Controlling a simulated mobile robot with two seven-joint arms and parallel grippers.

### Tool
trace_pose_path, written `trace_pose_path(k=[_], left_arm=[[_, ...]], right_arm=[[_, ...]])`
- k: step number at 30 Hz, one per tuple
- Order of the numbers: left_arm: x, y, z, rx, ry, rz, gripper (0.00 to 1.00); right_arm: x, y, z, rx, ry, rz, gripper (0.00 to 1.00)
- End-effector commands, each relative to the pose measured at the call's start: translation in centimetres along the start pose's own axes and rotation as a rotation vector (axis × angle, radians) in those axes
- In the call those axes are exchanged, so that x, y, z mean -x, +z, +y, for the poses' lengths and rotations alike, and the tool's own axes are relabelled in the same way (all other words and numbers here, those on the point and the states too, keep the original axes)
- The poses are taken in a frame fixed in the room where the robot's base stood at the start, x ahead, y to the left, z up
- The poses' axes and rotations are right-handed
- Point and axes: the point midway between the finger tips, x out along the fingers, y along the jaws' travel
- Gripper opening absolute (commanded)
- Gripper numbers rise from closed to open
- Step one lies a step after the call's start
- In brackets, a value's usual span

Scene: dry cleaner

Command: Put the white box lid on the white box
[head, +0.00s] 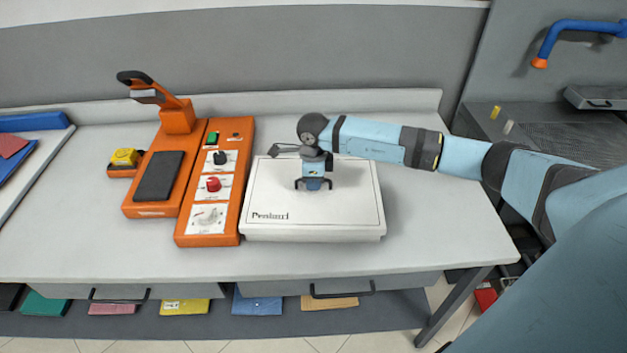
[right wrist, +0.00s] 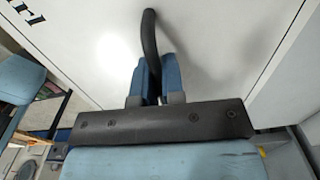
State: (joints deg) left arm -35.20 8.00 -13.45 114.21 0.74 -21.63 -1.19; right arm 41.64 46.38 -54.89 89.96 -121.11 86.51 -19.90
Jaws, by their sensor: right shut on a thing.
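The white box lid (head: 345,208) is a flat white panel with dark lettering near its front left corner. It lies over the white box (head: 315,237), whose low front side shows just below it; I cannot tell whether any gap is left between them. My right gripper (head: 313,184) is above the middle of the lid, pointing down. In the right wrist view, its blue fingers (right wrist: 153,80) are shut on the lid's dark curved handle (right wrist: 150,35), with the white lid surface behind. My left gripper is not in view.
Directly left of the box stands an orange control panel (head: 216,180) with knobs, and beside it an orange press-like device (head: 160,165). The grey table (head: 440,225) is clear to the right of the box. Drawers and coloured folded items are below.

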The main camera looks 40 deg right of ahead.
Motion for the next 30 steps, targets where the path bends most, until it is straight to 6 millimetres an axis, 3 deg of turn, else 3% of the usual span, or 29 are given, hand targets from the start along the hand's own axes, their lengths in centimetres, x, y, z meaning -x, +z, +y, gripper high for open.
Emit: trace_pose_path(k=[2,3,6,7,15,19,30], left_arm=[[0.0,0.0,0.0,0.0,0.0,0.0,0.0],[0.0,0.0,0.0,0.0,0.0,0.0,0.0],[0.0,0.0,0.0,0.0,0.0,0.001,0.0],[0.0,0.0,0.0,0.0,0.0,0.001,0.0],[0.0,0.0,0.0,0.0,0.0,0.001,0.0],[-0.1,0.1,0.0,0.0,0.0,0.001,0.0],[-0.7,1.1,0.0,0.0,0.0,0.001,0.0]], right_arm=[[0.0,0.0,0.0,0.0,0.0,0.0,0.0],[0.0,0.0,0.0,0.0,0.0,0.0,0.14],[0.0,0.0,0.0,0.0,0.0,0.0,0.37],[0.0,0.0,0.0,0.0,0.0,0.0,0.39],[0.1,0.0,0.0,0.0,0.0,0.0,0.39],[1.1,0.0,-0.1,0.0,-0.002,-0.001,0.39],[9.0,0.0,-0.1,0.002,-0.004,-0.003,0.39]])
